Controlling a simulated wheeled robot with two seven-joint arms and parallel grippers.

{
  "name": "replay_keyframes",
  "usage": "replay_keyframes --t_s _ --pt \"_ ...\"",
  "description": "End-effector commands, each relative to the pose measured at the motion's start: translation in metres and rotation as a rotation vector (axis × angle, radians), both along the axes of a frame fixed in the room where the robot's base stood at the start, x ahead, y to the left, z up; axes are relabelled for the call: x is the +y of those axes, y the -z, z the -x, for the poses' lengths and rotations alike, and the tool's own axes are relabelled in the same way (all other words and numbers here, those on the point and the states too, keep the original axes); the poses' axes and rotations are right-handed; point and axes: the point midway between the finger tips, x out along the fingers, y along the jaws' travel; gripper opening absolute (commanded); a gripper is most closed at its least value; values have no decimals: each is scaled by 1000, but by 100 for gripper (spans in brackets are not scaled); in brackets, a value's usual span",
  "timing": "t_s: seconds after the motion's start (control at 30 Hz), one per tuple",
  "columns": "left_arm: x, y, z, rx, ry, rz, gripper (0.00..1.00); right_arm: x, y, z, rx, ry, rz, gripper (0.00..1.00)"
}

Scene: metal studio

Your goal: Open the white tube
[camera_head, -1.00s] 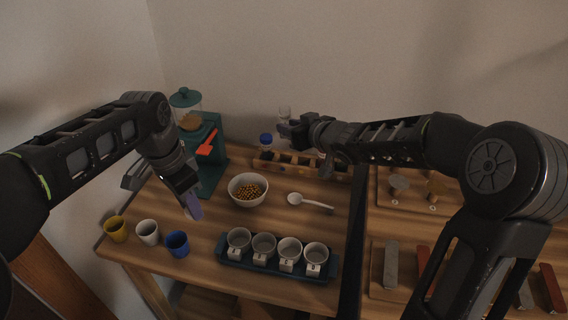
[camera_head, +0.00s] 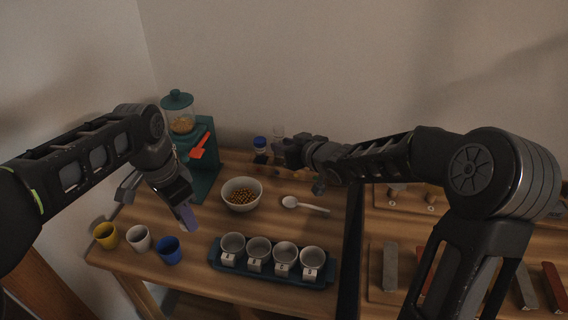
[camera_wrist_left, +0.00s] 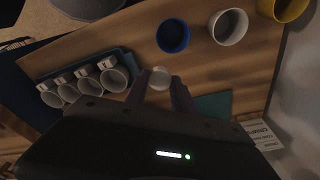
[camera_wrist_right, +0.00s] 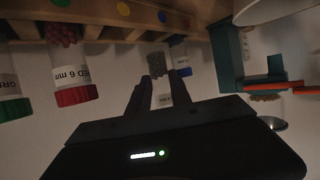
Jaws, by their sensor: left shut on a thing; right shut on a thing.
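The white tube, a clear tube with greyish contents and a pale label, is held upright between my right gripper's fingers (camera_wrist_right: 158,85). Its contents (camera_wrist_right: 157,63) show in the right wrist view, and its clear upper part (camera_head: 278,131) in the head view; the gripper hides its top end in the wrist view. My right gripper (camera_head: 280,150) is at the tube rack (camera_wrist_right: 130,33). My left gripper (camera_head: 187,215) is shut on a small whitish round piece (camera_wrist_left: 160,77), which looks like a cap, above the table near the cups.
A blue-capped tube (camera_head: 260,143) stands close beside the white tube. Red-capped (camera_wrist_right: 75,95) and green-capped (camera_wrist_right: 15,108) tubes stand further along the rack. A teal dispenser (camera_head: 204,172), bowl (camera_head: 242,206), spoon (camera_head: 305,205), tray of cups (camera_head: 225,264) and blue cup (camera_head: 168,250) are nearby.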

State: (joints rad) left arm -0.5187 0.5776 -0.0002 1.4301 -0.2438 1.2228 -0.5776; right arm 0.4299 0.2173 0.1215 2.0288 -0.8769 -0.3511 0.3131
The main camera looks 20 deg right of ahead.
Motion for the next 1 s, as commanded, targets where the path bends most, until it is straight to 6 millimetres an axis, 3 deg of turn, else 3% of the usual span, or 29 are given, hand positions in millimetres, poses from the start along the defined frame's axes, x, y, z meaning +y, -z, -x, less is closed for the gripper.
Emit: replay_keyframes --t_s 0.23,0.57,1.0 --pt "0 1 0 0 0 0 0 0 2 0 0 0 0 0" --pt "0 14 0 0 0 0 0 0 48 0 1 0 -1 0" --pt "0 18 0 0 0 0 0 -1 54 0 0 1 0 0"
